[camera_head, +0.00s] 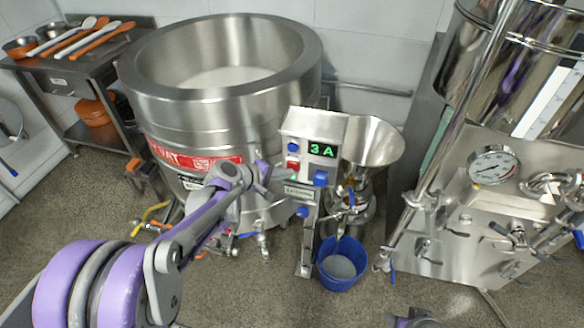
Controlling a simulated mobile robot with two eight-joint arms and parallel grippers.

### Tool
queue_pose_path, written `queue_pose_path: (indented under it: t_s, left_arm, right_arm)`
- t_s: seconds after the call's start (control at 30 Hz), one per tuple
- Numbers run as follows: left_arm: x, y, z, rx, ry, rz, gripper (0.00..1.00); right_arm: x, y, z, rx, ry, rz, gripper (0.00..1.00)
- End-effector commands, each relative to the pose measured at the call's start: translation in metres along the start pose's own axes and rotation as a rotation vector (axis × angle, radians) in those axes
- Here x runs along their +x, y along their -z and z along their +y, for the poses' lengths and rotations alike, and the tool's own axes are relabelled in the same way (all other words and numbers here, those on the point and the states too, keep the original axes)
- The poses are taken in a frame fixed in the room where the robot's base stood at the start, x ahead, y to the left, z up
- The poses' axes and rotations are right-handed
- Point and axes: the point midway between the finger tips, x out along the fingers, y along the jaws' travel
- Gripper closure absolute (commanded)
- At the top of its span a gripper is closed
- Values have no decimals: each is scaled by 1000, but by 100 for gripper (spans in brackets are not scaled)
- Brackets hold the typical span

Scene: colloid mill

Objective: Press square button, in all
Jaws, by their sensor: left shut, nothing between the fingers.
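The colloid mill's grey control box (312,124) stands near the middle of the head view, with a green display (322,150) reading "3 A". On its front are a blue button (293,147), a red squarish button (293,163) and a larger blue squarish button (320,178). My left gripper (287,179) is shut and empty, its tip at the lower left of the panel, just below the red button. I cannot tell whether it touches the panel. A grey part of mine, probably the right gripper (415,318), shows at the bottom edge; its fingers are not clear.
A large steel vat (225,100) stands behind left of the mill. The mill's steel funnel (372,142) is right of the box, with a blue bucket (340,264) below on the floor. A steel machine with a gauge (493,165) fills the right side.

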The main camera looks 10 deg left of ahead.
Motion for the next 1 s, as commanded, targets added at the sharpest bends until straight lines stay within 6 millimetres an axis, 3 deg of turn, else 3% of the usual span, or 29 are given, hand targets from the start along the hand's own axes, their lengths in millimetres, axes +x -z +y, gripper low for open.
queue_pose_path:
  t_s: [1.0]
  left_arm:
    - [7,5,5,0,0,0,100]
  right_arm:
    - [0,0,0,0,0,0,50]
